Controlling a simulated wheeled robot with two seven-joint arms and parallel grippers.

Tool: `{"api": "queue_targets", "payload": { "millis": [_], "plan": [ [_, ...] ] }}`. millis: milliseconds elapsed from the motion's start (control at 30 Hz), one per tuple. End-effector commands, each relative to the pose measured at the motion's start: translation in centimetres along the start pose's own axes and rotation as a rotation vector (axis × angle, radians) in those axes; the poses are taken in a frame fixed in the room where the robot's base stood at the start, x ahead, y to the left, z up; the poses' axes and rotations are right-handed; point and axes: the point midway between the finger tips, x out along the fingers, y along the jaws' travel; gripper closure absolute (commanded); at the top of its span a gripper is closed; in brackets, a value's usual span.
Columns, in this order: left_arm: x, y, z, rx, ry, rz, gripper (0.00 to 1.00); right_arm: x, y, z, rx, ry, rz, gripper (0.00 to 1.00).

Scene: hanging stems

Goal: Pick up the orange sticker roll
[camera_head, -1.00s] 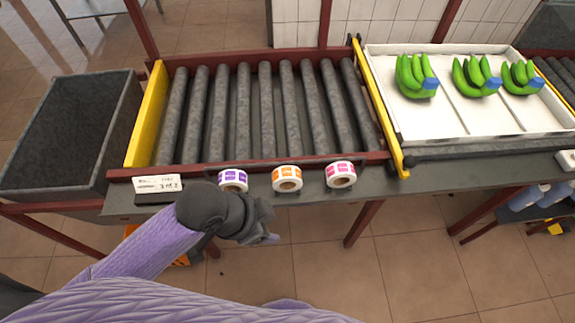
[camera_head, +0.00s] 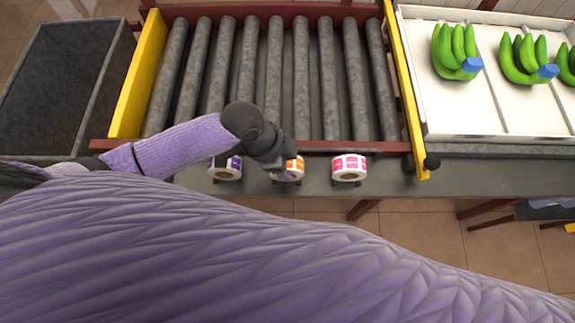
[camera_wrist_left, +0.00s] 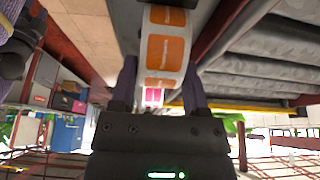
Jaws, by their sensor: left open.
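The orange sticker roll (camera_head: 294,166) stands in the middle of three rolls on the grey ledge in front of the rollers. My left gripper (camera_head: 279,167) is at this roll and hides its left part in the head view. In the left wrist view, the orange roll (camera_wrist_left: 165,45) shows its white and orange label band ahead of and between the two open fingers of my left gripper (camera_wrist_left: 160,75). I cannot tell whether the fingers touch it. My right gripper is not in view.
The purple sticker roll (camera_head: 226,170) is close on the left, and the pink roll (camera_head: 349,168) is on the right. A roller conveyor (camera_head: 275,80) lies behind. A grey bin (camera_head: 60,80) is at left; a white tray (camera_head: 490,110) with green bananas (camera_head: 455,50) is at right.

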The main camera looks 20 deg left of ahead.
Motion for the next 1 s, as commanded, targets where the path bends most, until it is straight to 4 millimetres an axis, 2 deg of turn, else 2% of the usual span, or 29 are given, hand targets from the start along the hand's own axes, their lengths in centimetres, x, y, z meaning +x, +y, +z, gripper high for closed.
{"api": "queue_targets", "payload": {
  "millis": [67, 267, 533, 833, 933, 1000],
  "plan": [
    [0.7, 0.0, 0.0, -0.001, 0.0, 0.001, 0.41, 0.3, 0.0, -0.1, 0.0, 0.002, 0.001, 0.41],
    [0.6, 0.0, 0.0, 0.0, 0.0, -0.001, 0.43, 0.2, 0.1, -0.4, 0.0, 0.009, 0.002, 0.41],
    [0.5, 0.0, 0.0, 0.0, 0.0, -0.001, 1.0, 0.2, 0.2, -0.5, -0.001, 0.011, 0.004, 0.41],
    [0.4, 0.0, -0.1, 0.0, 0.001, -0.001, 1.0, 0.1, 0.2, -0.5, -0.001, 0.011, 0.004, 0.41],
    [-1.1, -0.1, -0.7, 0.002, 0.003, -0.004, 1.0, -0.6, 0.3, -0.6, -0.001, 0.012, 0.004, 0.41],
    [-3.0, -0.1, -1.5, 0.004, 0.003, -0.006, 1.0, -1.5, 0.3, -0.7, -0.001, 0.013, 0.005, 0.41]
  ]
}}
